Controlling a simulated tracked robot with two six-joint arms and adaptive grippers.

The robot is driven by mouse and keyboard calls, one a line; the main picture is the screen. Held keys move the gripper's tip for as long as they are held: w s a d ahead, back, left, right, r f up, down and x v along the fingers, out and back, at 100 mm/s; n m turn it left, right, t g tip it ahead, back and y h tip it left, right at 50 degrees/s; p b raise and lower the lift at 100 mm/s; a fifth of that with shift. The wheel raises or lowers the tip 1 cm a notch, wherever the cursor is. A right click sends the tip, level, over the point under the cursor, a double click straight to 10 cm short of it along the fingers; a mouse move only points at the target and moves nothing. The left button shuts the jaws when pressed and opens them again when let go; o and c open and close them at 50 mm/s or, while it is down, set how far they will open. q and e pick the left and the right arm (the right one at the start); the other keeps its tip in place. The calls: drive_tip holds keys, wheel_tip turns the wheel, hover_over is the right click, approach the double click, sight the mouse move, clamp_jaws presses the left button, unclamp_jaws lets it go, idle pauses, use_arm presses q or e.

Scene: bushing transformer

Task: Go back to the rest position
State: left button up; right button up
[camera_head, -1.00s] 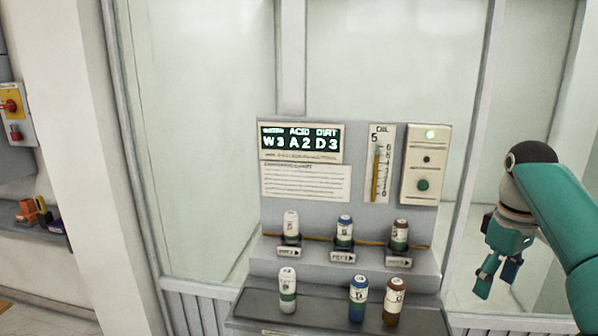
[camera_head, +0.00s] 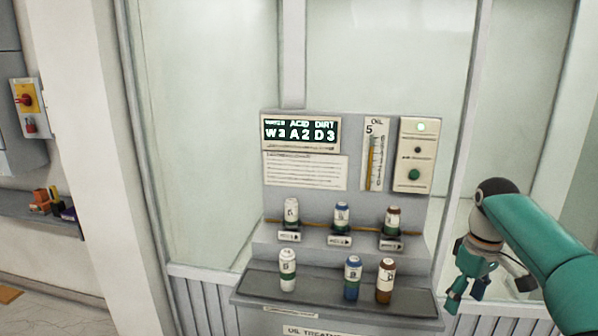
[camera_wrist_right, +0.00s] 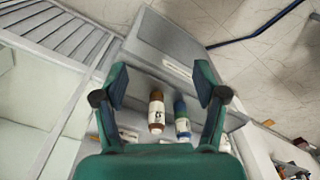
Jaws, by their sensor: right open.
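My right gripper (camera_head: 467,294) hangs to the right of the oil treatment station (camera_head: 345,232), pointing down, open and empty. In the right wrist view its two fingers (camera_wrist_right: 160,88) are spread apart, with a brown-capped bottle (camera_wrist_right: 156,112) and a blue-capped bottle (camera_wrist_right: 182,120) beyond and between them, not gripped. In the head view a white bottle (camera_head: 287,270), a blue bottle (camera_head: 352,278) and a brown bottle (camera_head: 385,281) stand upright on the lower shelf. My left gripper is not in view.
Three more bottles stand in the upper row, including a white one (camera_head: 291,213). A display panel (camera_head: 300,132) reads W3 A2 D3. A wall shelf (camera_head: 40,210) with small items is at left.

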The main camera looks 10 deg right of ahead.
drive_tip(key=a+f+y, duration=0.1)
drive_tip(key=a+f, duration=0.4)
drive_tip(key=f, duration=0.4)
drive_tip(key=s+a+f+m+y, duration=0.1)
drive_tip(key=a+f, duration=0.5)
drive_tip(key=f, duration=0.4)
drive_tip(key=a+f+y, duration=0.1)
drive_tip(key=a+f, duration=0.4)
drive_tip(key=f, duration=0.4)
drive_tip(key=s+a+f+m, duration=0.1)
drive_tip(key=s+a+f, duration=0.2)
drive_tip(key=s, duration=0.4)
drive_tip(key=s+a+f+m, duration=0.2)
drive_tip(key=s+a+f, duration=0.2)
drive_tip(key=s, duration=0.4)
drive_tip(key=s+a+f+m, duration=0.1)
drive_tip(key=s+a+f, duration=0.3)
drive_tip(key=s, duration=0.3)
drive_tip(key=shift+s+f+m+y, duration=0.2)
drive_tip(key=shift+f+m+y, duration=0.1)
drive_tip(key=shift+y, duration=0.1)
drive_tip(key=shift+a, duration=0.1)
